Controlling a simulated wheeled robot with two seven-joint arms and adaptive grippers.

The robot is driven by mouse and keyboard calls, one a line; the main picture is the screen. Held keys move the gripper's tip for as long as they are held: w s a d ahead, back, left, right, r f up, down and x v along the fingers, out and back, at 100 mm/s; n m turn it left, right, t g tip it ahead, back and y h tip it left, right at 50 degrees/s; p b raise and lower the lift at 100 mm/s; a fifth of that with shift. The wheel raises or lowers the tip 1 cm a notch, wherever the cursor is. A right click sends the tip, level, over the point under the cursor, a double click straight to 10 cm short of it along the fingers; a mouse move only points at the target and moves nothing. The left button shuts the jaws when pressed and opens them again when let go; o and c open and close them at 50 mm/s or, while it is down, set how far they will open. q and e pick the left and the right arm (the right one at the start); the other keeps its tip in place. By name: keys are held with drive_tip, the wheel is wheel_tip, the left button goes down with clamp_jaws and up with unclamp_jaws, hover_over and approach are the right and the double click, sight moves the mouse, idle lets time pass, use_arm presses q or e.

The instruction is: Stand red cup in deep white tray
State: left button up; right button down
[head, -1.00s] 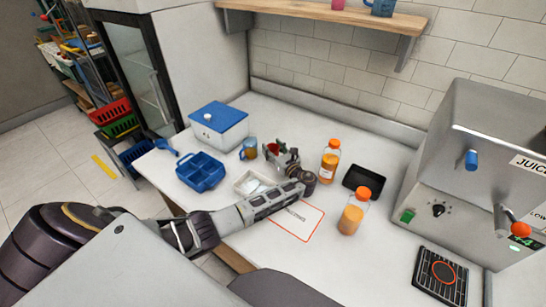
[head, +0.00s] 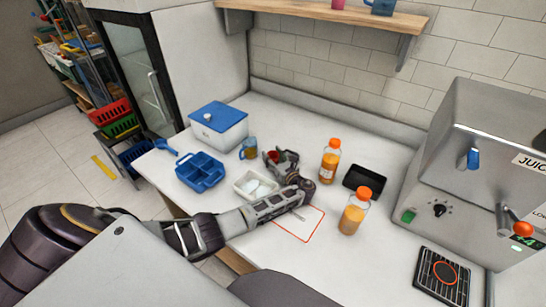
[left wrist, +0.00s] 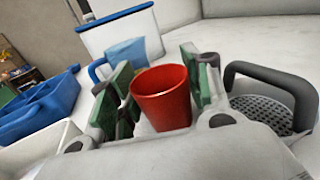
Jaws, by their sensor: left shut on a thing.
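The red cup (left wrist: 162,97) sits upright between the green finger pads of my left gripper (left wrist: 160,88) in the left wrist view. The gripper is shut on it. In the head view, the small red cup (head: 273,155) shows at my left gripper (head: 277,160), partly hidden by the fingers. The deep white tray (head: 237,187) is on the counter just left of and nearer than the gripper, with pale contents. Part of my left arm lies close to its right side. My right gripper is not in view.
Two orange-capped bottles (head: 330,162) (head: 354,212) and a black tray (head: 363,182) are to the right. The juicer (head: 480,150) is at far right.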

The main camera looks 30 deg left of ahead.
use_arm(q)
drive_tip(key=o, duration=0.8)
drive_tip(key=shift+c, duration=0.2)
drive_tip(key=shift+r, duration=0.1)
drive_tip(key=shift+v, duration=3.75)
drive_tip(key=shift+o, duration=0.3)
